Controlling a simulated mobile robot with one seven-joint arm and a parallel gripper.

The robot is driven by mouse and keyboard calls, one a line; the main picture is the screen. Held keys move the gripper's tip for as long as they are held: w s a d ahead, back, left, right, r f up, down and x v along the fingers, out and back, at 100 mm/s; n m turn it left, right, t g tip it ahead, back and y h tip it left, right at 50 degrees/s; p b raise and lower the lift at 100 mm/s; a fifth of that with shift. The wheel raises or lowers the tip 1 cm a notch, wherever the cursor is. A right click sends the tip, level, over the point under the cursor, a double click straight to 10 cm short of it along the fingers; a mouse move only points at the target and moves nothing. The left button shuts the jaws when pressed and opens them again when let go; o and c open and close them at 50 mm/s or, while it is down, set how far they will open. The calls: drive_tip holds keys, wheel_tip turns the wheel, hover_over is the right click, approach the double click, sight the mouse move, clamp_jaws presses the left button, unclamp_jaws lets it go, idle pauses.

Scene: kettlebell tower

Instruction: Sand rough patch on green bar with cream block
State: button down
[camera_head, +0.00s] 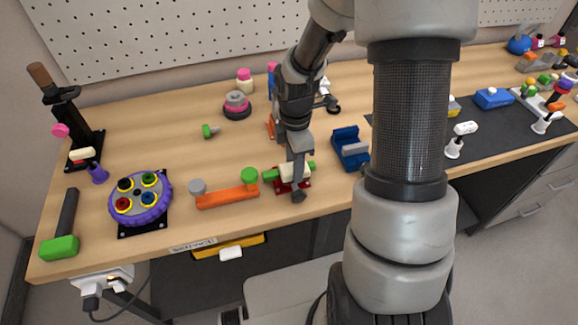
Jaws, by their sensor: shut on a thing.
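The green bar (269,176) lies at the front middle of the bench, with its two ends showing on either side of my gripper. It sits over a red base (281,188). My gripper (298,190) points down at the bar and is shut on the cream block (287,171), which shows just left of the fingers. The block appears to be on or just above the bar; I cannot tell whether they touch. The rough patch cannot be made out, as the block and fingers cover the bar's middle.
An orange bar with grey and green knobs (228,197) lies close on the left. A blue holder (349,149) stands close on the right. A purple round dial (140,199) and a green-headed hammer (60,246) are further left. The bench's front edge is near.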

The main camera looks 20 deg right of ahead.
drive_tip(key=shift+d, duration=0.8)
drive_tip(key=shift+s, duration=0.1)
drive_tip(key=shift+a, duration=2.2)
drive_tip(key=shift+r, duration=0.1)
drive_tip(key=shift+r+p, duration=0.9)
drive_tip(key=shift+r, duration=0.15)
drive_tip(key=shift+f, duration=0.1)
drive_tip(key=shift+d, duration=0.1)
